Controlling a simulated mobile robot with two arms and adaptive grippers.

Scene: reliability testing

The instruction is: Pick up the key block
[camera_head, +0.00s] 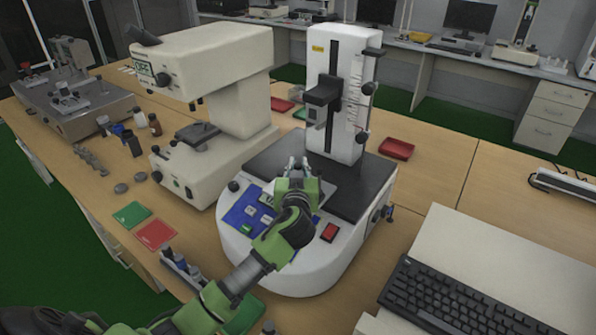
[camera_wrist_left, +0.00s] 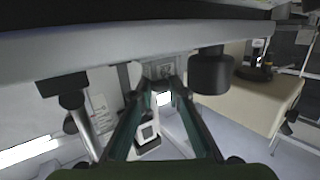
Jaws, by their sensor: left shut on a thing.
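My left gripper (camera_head: 299,165) reaches over the front of the white tester (camera_head: 345,95), its fingertips above the tester's dark plate. In the left wrist view the two fingers of my left gripper (camera_wrist_left: 163,88) converge on a small grey block (camera_wrist_left: 158,69), which looks like the key block. The gripper is shut on it. In the head view the block is mostly hidden by the fingers, and I cannot tell whether it touches the plate. My right gripper is not in view.
The tester's column and head stand just behind my gripper. A blue keypad panel (camera_head: 247,214) and red switch (camera_head: 329,232) are on its front. A large cream machine (camera_head: 215,70) stands left. A black keyboard (camera_head: 455,300) lies right. Red tray (camera_head: 397,148) sits behind.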

